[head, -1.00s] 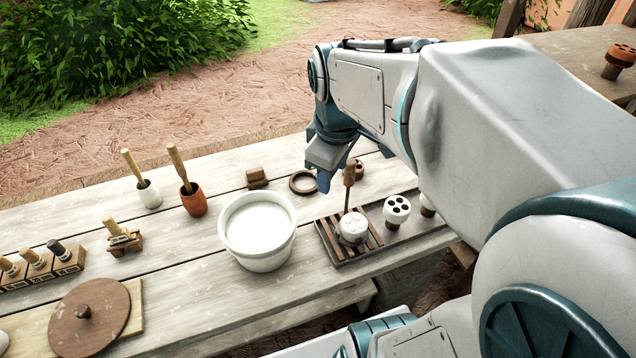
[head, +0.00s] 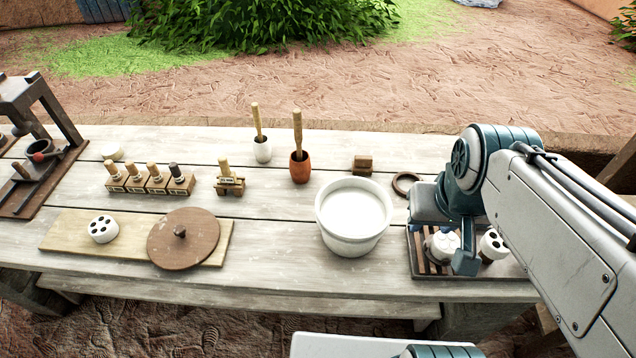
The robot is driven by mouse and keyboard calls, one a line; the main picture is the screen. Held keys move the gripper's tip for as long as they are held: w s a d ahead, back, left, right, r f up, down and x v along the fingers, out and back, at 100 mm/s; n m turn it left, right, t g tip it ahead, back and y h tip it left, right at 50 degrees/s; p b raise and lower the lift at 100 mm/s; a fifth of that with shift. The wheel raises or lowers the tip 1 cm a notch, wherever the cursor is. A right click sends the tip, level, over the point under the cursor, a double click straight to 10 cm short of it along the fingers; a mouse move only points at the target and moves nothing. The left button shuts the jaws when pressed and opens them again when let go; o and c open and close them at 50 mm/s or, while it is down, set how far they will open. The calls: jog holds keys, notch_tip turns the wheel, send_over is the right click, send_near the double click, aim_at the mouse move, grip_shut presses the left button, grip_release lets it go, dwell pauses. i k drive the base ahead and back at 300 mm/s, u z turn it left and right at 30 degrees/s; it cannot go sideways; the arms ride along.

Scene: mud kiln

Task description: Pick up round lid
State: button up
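The round lid (head: 200,248) is a flat brown disc with a small dark knob at its centre. It lies on a pale wooden board (head: 68,228) at the front left of the table, overhanging the board's edges. My gripper (head: 465,264) is far to the right of the lid, above the slatted rack and apart from the lid. It points down, and its fingers are too hidden by one another to tell whether they are apart.
A large white bowl (head: 348,242) stands between the lid and my gripper. A white holed disc (head: 103,229) sits left of the lid. Stamps in a wooden block (head: 150,185) stand behind it. A slatted rack (head: 420,262) with white pieces lies under my gripper.

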aim_at(184, 237)
jog(key=u, duration=3.15)
jog(key=i, duration=1.8)
jog(key=z, duration=2.9)
